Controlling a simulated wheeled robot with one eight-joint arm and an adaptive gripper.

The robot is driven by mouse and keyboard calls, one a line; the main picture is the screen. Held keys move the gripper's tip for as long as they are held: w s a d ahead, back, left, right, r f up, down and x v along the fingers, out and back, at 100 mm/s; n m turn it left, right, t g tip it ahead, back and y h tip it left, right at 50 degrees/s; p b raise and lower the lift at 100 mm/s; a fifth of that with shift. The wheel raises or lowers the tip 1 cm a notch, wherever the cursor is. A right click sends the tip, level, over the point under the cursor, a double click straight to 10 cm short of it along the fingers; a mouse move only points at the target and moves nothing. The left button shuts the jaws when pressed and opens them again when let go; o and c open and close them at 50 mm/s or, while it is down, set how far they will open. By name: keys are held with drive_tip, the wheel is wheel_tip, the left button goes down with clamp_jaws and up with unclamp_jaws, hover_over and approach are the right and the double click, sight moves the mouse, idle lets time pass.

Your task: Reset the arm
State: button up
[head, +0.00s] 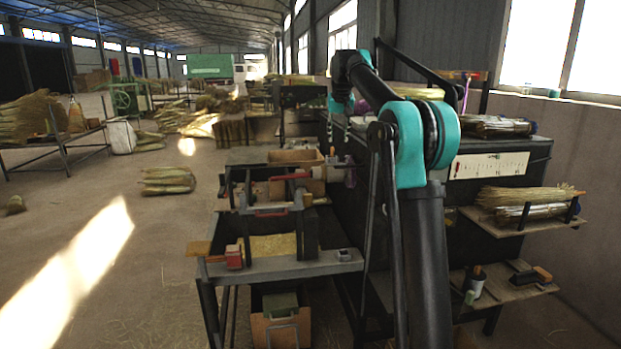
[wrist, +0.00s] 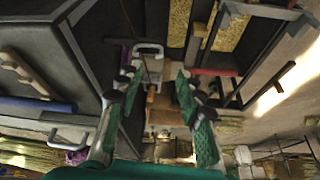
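My arm (head: 410,150) rises at the right of the middle in the head view, with teal joints and dark links, bent at the top. In the wrist view my gripper (wrist: 158,84) shows two fingers with green pads, spread apart. Nothing is held between them. Through the gap I see parts of the workbench and the floor beyond.
A dark workbench (head: 300,268) with red-handled clamps stands left of my arm. Shelves with straw bundles (head: 525,197) stand close on the right. A straw bundle (head: 168,181) lies on the floor. Open floor (head: 110,225) stretches to the left.

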drive_tip(key=s+d+f, duration=0.3)
drive_tip(key=s+f, duration=1)
drive_tip(key=s, duration=0.3)
drive_tip(key=s+d+f, duration=0.3)
drive_tip(key=s+f, duration=1)
drive_tip(key=s, duration=0.3)
drive_tip(key=s+d+f, duration=0.3)
drive_tip(key=s+f, duration=1)
drive_tip(key=s, duration=0.4)
